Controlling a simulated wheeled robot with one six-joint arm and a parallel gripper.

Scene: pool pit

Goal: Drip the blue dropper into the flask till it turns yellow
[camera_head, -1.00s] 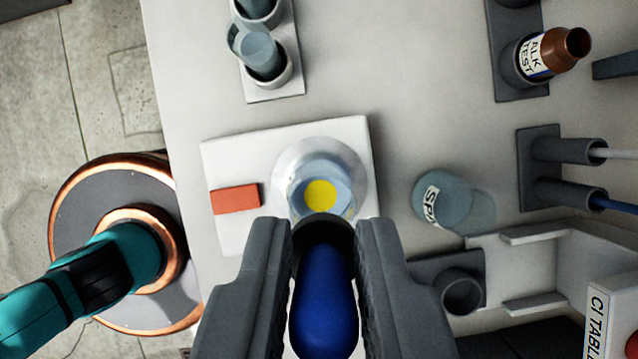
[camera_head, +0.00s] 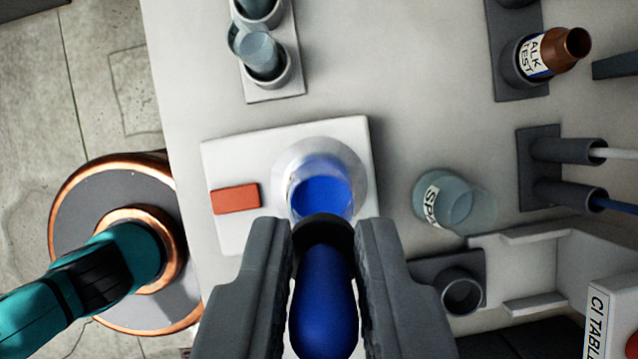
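The flask (camera_head: 322,190) stands on a white plate (camera_head: 228,150) with a red-orange block at its left. The liquid in the flask is blue now. My gripper (camera_head: 324,235) is shut on the blue dropper (camera_head: 323,305), with one dark finger on each side of its bulb. A dark collar shows at the dropper's far end, just below the flask mouth in the picture. The dropper's tip is hidden, so I cannot tell how it sits relative to the flask opening.
A clear flask labelled SPA (camera_head: 440,200) stands to the right. A brown ALK TEST bottle (camera_head: 545,52) leans in a holder at upper right. Glass vessels (camera_head: 258,52) sit in a rack at upper left. An empty dark holder (camera_head: 462,290) is at lower right.

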